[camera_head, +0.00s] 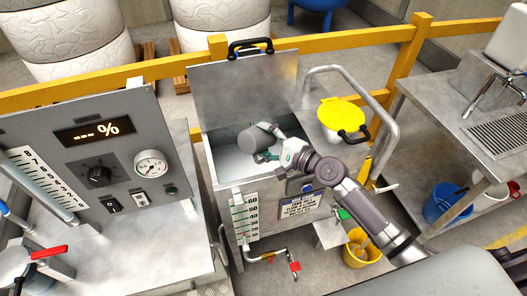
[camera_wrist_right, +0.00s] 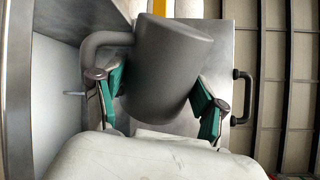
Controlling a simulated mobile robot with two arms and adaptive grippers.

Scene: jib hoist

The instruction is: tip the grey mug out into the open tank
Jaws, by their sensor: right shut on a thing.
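The grey mug (camera_head: 256,138) is in my right gripper (camera_head: 279,154), over the opening of the open tank (camera_head: 228,165). In the right wrist view the mug (camera_wrist_right: 168,68) sits between the green finger pads of the gripper (camera_wrist_right: 160,98), with its handle to the left. The mug looks tilted; its contents cannot be seen. The tank's lid (camera_head: 245,90) stands raised at the back, with a black handle on top. The tank's inside shows pale grey, and the arm hides part of its right side. My left gripper is not in view.
A control panel (camera_head: 97,150) with a gauge stands left of the tank. A yellow lid (camera_head: 343,115) and a curved metal rail (camera_head: 375,98) are at the right. A yellow bucket (camera_head: 360,250) stands on the floor below. A yellow barrier (camera_head: 330,38) runs behind.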

